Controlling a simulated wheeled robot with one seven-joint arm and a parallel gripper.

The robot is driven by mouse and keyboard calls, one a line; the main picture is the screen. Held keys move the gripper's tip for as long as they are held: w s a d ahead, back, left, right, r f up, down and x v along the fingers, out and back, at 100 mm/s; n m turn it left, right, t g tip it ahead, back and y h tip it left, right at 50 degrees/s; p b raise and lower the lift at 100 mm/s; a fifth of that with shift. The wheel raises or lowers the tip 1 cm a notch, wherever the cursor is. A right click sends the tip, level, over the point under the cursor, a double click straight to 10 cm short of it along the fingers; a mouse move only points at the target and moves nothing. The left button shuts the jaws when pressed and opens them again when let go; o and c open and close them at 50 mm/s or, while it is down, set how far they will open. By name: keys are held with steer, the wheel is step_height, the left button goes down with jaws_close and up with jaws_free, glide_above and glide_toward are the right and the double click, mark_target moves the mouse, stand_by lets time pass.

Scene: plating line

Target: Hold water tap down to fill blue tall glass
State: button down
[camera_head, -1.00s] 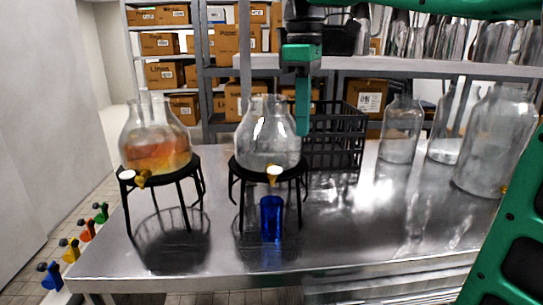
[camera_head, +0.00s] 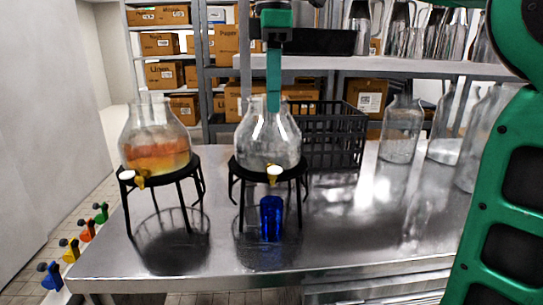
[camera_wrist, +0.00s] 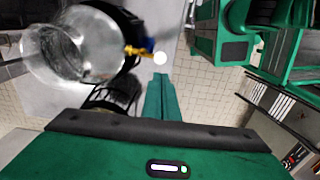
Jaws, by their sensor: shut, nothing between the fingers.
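The blue tall glass (camera_head: 271,218) stands upright on the steel table, below the tap of the water dispenser. The water tap (camera_head: 274,171) has a white round handle and a brass body, and sticks out from the front of the clear glass jar (camera_head: 262,140) on a black stand. In the wrist view the tap (camera_wrist: 137,50) shows with its white handle (camera_wrist: 160,58) above my fingertips, apart from them. My gripper (camera_head: 274,104) is shut and empty, pointing down in front of the jar and above the tap. It also shows in the wrist view (camera_wrist: 161,82).
A second jar (camera_head: 158,140) with orange contents stands at left on its own black stand. A black crate (camera_head: 335,140) is behind the water jar. Large clear bottles (camera_head: 401,130) stand at right. The table front is clear.

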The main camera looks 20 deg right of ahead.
mark_target(273, 169)
steer(key=shift+f, duration=6.35)
